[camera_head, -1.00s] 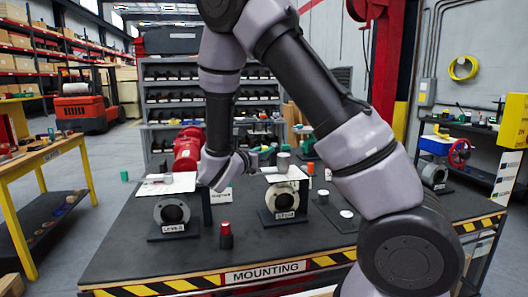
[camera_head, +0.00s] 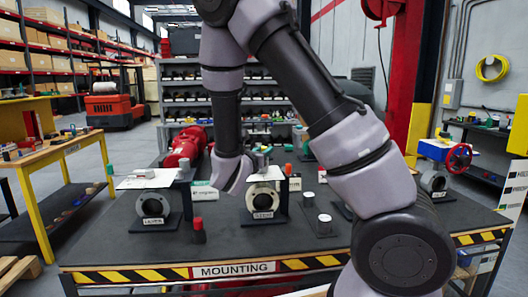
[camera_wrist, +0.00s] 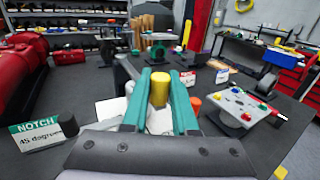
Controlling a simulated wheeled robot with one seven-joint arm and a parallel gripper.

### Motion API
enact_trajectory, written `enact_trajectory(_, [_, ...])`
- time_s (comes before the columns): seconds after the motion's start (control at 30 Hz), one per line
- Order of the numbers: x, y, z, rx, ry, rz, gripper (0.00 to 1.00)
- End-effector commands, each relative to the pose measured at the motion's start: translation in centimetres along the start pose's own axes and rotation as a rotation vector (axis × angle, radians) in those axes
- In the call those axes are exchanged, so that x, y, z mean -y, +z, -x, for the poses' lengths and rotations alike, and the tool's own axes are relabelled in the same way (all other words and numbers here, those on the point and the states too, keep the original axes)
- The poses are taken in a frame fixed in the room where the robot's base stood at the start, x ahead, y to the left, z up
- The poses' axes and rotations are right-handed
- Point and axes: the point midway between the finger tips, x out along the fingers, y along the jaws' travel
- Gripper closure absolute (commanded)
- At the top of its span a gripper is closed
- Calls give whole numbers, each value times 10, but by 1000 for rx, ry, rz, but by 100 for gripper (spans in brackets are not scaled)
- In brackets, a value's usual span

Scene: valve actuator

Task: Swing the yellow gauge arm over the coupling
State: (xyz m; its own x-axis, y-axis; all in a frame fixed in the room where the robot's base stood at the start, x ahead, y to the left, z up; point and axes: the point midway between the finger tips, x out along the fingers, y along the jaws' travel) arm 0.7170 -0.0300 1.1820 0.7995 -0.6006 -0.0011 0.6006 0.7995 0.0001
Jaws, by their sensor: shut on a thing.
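In the wrist view my gripper (camera_wrist: 160,77) has two teal fingers closed on an upright yellow cylinder (camera_wrist: 159,90), which looks like the grip of the yellow gauge arm. The rest of that arm is hidden behind the fingers and wrist. In the head view my wrist (camera_head: 232,170) hangs just left of the second flanged valve stand (camera_head: 264,202); the fingers are not clear there. A pale plate lies on top of this stand. Another similar stand (camera_head: 153,204) with a plate is farther left. I cannot tell which part is the coupling.
A green NOTCH sign (camera_wrist: 48,132) stands left in the wrist view. A panel with coloured knobs (camera_wrist: 242,108) is on the right. A red-capped canister (camera_head: 198,231) stands on the dark table near its front. A red cylinder body (camera_head: 186,148) lies behind.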

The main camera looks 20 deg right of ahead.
Motion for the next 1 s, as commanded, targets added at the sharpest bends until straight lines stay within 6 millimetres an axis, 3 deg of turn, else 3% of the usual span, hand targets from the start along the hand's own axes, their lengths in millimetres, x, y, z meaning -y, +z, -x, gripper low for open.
enact_trajectory(0.27, [4,1,-2,3,-10,0,100])
enact_trajectory(0.3, [4,1,-2,3,-10,0,66])
enact_trajectory(0.37, [4,1,-2,3,-10,0,44])
enact_trajectory(0.77, [1,0,4,2,-4,0,44])
enact_trajectory(1.0, [0,0,46,1,0,0,44])
